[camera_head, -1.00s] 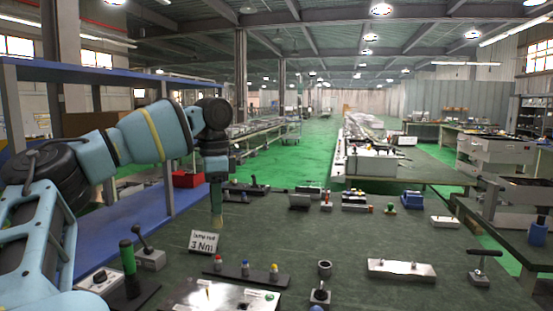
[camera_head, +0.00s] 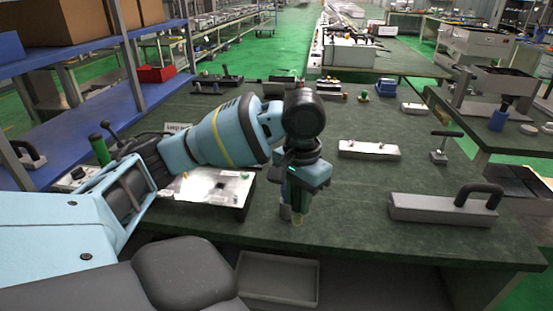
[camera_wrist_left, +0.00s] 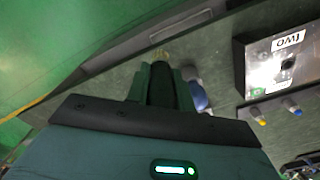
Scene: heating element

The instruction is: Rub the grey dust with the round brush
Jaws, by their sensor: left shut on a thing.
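My left gripper (camera_head: 297,192) points down over the front part of the dark green table, right of the silver plate. It is shut on the round brush, whose pale yellowish bristle tip (camera_head: 298,218) shows just below the fingers. The rest of the brush is hidden by the gripper. In the left wrist view the bristle tip (camera_wrist_left: 160,55) shows beyond the dark fingers (camera_wrist_left: 163,85). I cannot tell whether the tip touches the table. I cannot make out any grey dust. My right gripper is not in view.
The silver plate (camera_head: 208,184) lies left of the brush, partly behind my arm. A grey block with a black handle (camera_head: 445,208) stands at the right, and a metal block (camera_head: 368,150) lies farther back. A grey tray (camera_head: 278,278) sits below the table's front edge.

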